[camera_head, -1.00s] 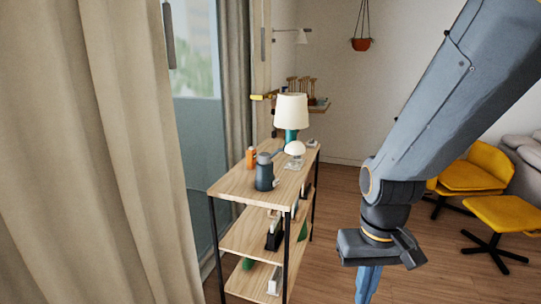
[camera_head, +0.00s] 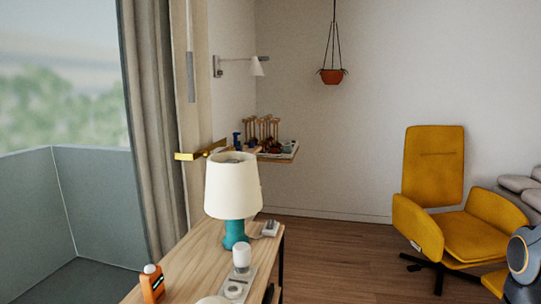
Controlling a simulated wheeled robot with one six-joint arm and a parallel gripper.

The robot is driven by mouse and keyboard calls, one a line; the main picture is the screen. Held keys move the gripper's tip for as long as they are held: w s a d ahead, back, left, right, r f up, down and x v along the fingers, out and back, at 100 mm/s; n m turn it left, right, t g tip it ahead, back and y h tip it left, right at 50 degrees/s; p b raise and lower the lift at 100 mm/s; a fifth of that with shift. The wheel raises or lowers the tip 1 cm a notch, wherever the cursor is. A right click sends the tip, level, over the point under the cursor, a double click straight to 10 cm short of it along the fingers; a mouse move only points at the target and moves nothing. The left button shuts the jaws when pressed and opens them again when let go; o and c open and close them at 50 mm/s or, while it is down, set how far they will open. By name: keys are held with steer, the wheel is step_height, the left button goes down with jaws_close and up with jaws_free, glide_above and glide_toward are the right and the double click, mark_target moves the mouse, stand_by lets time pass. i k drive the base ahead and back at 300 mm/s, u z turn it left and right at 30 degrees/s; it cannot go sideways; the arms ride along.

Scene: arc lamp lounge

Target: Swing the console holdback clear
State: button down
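The holdback (camera_head: 187,156) is a brass-yellow bar at the wall beside the curtain, above and behind the far end of the console. Its yellow end is at the left, near the curtain's edge, and a thinner length runs right and slightly up. The console (camera_head: 180,256) is a wooden-topped shelf unit at the lower middle. A grey-beige curtain (camera_head: 157,120) hangs just left of the holdback. I cannot tell whether bar and cloth touch. My gripper is out of view; only a joint of my arm shows at the right edge.
On the console stand a white-shaded teal lamp (camera_head: 234,190), an orange object (camera_head: 152,284) and a small white-topped item (camera_head: 241,256). A wall shelf (camera_head: 276,154) with small items is behind. A yellow armchair (camera_head: 434,190) stands right. Floor between is clear.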

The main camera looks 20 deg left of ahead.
mark_target(205, 152)
steer(key=z, duration=0.1)
steer(key=i, duration=1.8)
steer(key=u, duration=0.55)
steer(key=i, duration=1.5)
steer(key=u, duration=1.45)
steer(key=i, duration=0.85)
steer(key=u, duration=0.5)
